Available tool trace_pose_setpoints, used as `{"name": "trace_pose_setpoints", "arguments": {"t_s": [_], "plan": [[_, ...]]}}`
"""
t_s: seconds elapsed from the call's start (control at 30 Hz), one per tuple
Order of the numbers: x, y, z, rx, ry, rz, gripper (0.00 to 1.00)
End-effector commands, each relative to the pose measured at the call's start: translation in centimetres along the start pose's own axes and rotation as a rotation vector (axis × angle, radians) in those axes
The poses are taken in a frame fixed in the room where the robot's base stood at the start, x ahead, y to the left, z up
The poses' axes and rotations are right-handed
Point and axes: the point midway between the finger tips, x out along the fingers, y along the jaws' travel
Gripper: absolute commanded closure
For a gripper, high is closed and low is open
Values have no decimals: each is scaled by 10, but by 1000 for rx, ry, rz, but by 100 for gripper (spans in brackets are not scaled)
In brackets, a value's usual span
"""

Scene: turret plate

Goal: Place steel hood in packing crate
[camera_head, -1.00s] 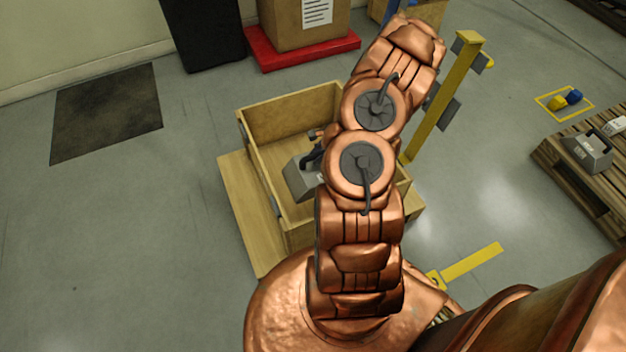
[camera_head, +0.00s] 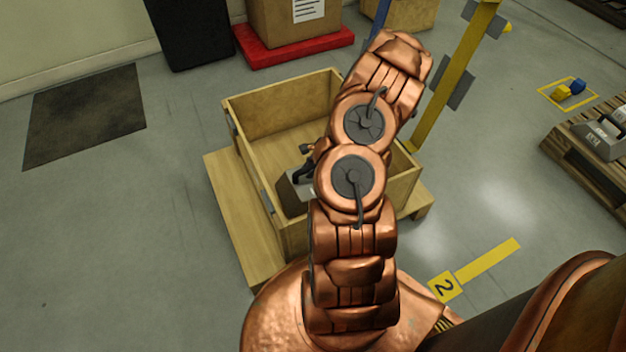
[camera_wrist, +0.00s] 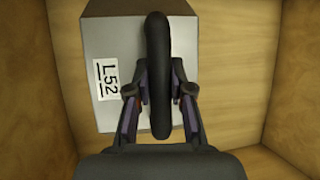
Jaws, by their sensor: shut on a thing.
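The steel hood, a grey block with a black handle, shows in the wrist view (camera_wrist: 105,50) with an "L52" label on its face. In the head view the hood (camera_head: 292,196) is partly hidden by my arm and appears inside the packing crate (camera_head: 277,95). The crate is an open wooden box, and its walls also show around the hood in the wrist view (camera_wrist: 298,80). My gripper (camera_wrist: 158,95) is shut on the hood's black handle. In the head view my arm hides most of the gripper. I cannot tell whether the hood touches the crate floor.
A yellow post (camera_head: 455,75) stands just right of the crate. A pallet (camera_head: 575,165) at the right holds another grey handled block (camera_head: 600,140). A black bin (camera_head: 195,35) and a box on a red base (camera_head: 295,45) stand behind.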

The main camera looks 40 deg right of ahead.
Motion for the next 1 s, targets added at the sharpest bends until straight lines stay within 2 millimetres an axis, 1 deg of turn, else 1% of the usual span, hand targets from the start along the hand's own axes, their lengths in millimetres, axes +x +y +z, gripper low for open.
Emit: {"name": "trace_pose_setpoints", "arguments": {"t_s": [0.17,0.27,0.53,1.0], "plan": [[5,-2,-4,0,1,-1,100],[7,-11,-8,-1,5,-1,100],[14,-49,-17,-2,6,-4,100],[26,-106,-32,-2,4,-3,100]]}}
